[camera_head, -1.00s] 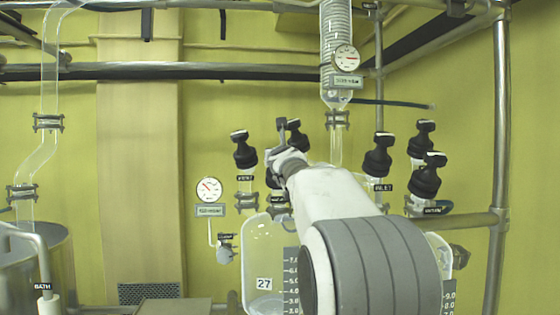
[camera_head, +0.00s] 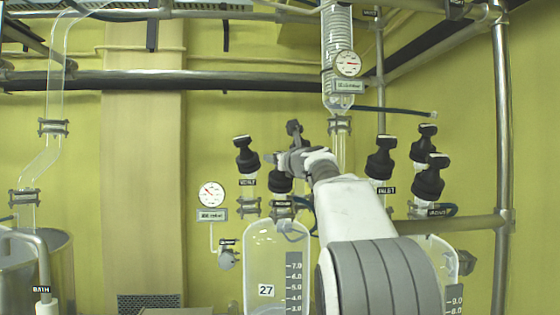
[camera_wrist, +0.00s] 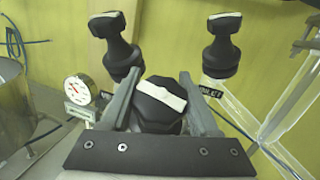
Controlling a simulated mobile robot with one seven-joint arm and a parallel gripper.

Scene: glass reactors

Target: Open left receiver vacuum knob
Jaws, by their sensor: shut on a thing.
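The left receiver (camera_head: 262,240) is a clear vessel with a "27" tag and a scale, below my arm in the head view. Its front black knob (camera_head: 279,184) is partly hidden behind my gripper (camera_head: 290,162). In the wrist view this knob (camera_wrist: 160,100) sits between the two grey fingers of my gripper (camera_wrist: 162,104), which is shut on it from both sides. The white bar on its top lies at a slant. Its own label is not readable. Two more black knobs stand behind it, a left one (camera_wrist: 115,45) and a right one (camera_wrist: 222,45).
A round gauge (camera_head: 211,194) hangs left of the receiver. A second gauge (camera_head: 347,64) is on the glass column above. Several black knobs (camera_head: 380,158) top the right receiver. A steel pot (camera_head: 60,265) stands at far left. Pipes cross the back wall.

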